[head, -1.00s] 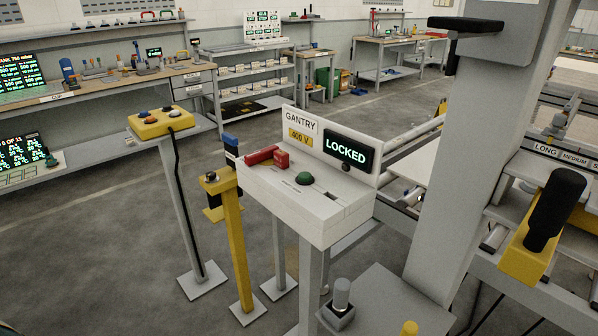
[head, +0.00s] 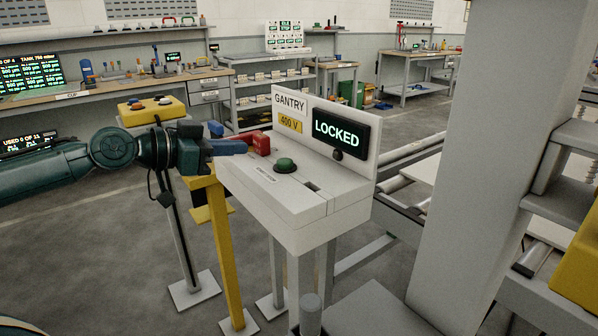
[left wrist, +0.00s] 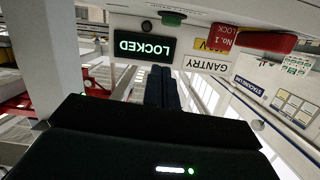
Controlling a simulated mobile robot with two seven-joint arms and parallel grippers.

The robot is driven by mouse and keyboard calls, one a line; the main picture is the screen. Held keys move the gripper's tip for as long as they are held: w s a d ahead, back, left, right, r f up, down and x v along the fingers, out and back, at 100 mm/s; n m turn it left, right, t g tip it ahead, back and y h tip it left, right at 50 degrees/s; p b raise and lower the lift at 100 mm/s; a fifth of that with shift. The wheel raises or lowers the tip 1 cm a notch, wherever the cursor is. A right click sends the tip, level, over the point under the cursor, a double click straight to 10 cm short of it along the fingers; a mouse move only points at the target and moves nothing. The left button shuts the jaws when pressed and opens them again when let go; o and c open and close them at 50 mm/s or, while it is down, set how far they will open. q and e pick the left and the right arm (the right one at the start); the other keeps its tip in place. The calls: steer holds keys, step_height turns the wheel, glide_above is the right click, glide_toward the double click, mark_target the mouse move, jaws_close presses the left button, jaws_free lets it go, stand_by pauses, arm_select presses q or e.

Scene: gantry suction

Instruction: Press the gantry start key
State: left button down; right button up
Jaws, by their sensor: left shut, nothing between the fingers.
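The gantry console (head: 290,215) is a pale box on legs with an upright back panel. A green domed button (head: 285,166) sits on its top. The panel's screen (head: 341,134) reads LOCKED in green; the screen also shows, upside down, in the left wrist view (left wrist: 145,47). A red lock piece (head: 257,143) lies at the console's left end. My left gripper (head: 243,147) is shut and empty, its blue fingers at the console's left end by the red piece, apart from the green button. Its closed fingers show in the left wrist view (left wrist: 162,88). My right gripper is out of view.
A yellow post (head: 231,250) stands left of the console, and a yellow button box (head: 150,108) on a stand is behind my left arm. A thick grey column (head: 475,180) rises on the right. Workbenches line the back wall; grey floor lies between.

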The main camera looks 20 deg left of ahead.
mark_target(275, 173)
arm_select(q)
steer(key=shift+s+a+r, duration=0.1)
steer(key=shift+a+r, duration=0.25)
steer(key=shift+r, duration=0.4)
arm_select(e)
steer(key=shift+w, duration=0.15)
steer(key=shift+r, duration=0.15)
